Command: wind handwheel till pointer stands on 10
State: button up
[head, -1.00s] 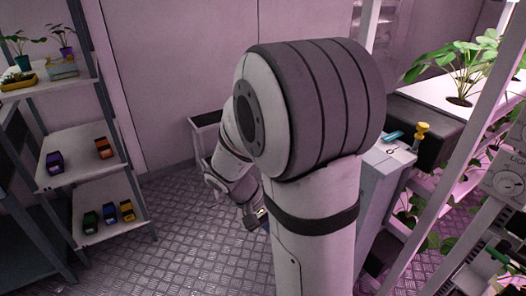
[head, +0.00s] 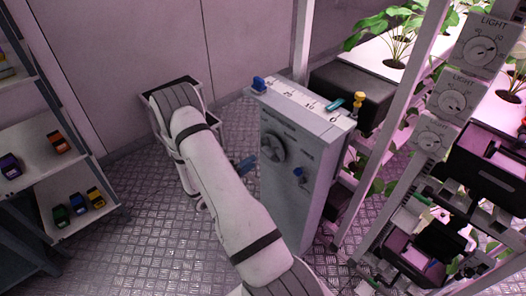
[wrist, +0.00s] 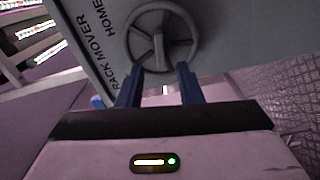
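The handwheel (head: 272,148) is a grey wheel on the front of a grey cabinet (head: 300,200). In the wrist view the handwheel (wrist: 163,37) shows its rim, spokes and hub just beyond my fingertips, beside the words "RACK MOVER" and "HOME". My gripper (wrist: 160,70) has two blue fingers held apart with nothing between them.
A smaller blue knob (head: 298,172) sits on the front. Plant racks and LIGHT dials (head: 480,48) stand at right, shelves (head: 70,200) at left.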

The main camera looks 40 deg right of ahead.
aim_at(265, 154)
jog(key=d, duration=0.2)
jog(key=d+p, duration=0.1)
jog(key=d, duration=0.4)
jog(key=shift+w+d, duration=0.25)
jog(key=shift+c, duration=0.5)
